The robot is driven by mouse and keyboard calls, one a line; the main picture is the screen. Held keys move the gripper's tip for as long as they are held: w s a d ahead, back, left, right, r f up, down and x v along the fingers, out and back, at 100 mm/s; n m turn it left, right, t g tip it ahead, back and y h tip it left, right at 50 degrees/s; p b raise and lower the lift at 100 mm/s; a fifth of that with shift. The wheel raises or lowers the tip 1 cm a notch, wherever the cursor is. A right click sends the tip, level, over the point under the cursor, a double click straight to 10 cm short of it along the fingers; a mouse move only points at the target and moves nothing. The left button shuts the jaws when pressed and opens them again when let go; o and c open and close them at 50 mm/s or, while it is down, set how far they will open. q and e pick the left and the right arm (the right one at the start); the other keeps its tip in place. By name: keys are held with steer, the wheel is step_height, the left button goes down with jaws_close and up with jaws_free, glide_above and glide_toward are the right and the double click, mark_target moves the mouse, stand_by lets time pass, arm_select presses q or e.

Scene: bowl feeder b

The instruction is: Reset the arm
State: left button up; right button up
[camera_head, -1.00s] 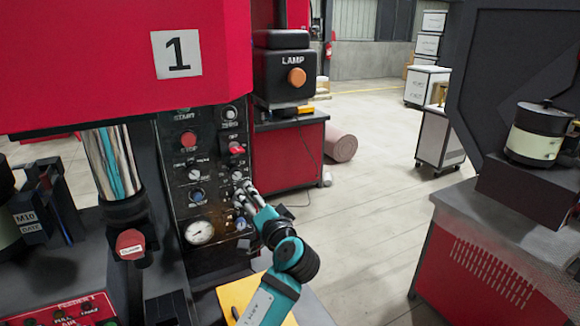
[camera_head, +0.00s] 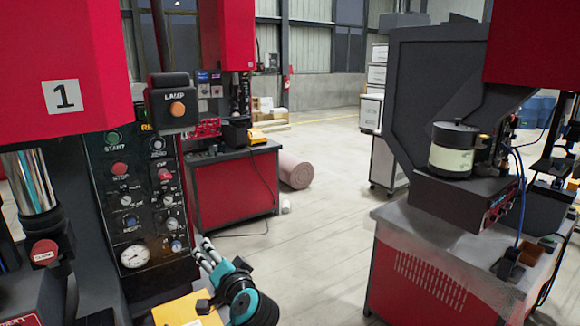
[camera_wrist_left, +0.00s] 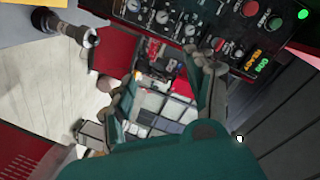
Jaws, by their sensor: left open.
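My left gripper (camera_head: 205,250) is in the head view, just off the lower right edge of the black control panel (camera_head: 141,225) of machine 1. Its pale fingers point up and to the left, with no object seen between them. In the left wrist view my left gripper (camera_wrist_left: 168,70) has its two fingers spread wide apart and empty. My right gripper shows in neither view.
A yellow sheet or board (camera_head: 187,309) lies below my left gripper. A red cabinet (camera_head: 235,188) stands behind. At right a red bench (camera_head: 420,285) carries a bowl feeder (camera_head: 454,150). Open floor (camera_head: 330,220) lies between, with a pink roll (camera_head: 295,170) farther back.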

arm_select(q)
steer(key=s+a+f+n+g+h, duration=0.1)
steer(key=s+a+f+g+h, duration=0.15)
steer(key=s+f, duration=0.6)
steer(key=s+a+f+n+g+h, duration=0.1)
steer(key=s+a+f+g+h, duration=0.15)
steer(key=s+f, duration=0.6)
steer(key=s+d+f+g+h, duration=0.1)
steer(key=s+f+g+h, duration=0.15)
steer(key=s, duration=0.95)
steer(key=s+d+f+g+h, duration=0.1)
steer(key=s+f+g+h, duration=0.2)
steer(key=s, duration=0.8)
step_height(320, 180, down, 32)
steer(key=s+g+y+b, duration=0.1)
steer(key=s+g+b, duration=0.1)
steer(key=s+b, duration=0.1)
steer(key=s+a+f+b, duration=0.1)
steer(key=s+a+f, duration=0.2)
steer(key=s+f, duration=1.2)
steer(key=shift+s+a+f+m, duration=0.15)
steer(key=shift+f+m, duration=0.15)
steer(key=shift+f, duration=0.25)
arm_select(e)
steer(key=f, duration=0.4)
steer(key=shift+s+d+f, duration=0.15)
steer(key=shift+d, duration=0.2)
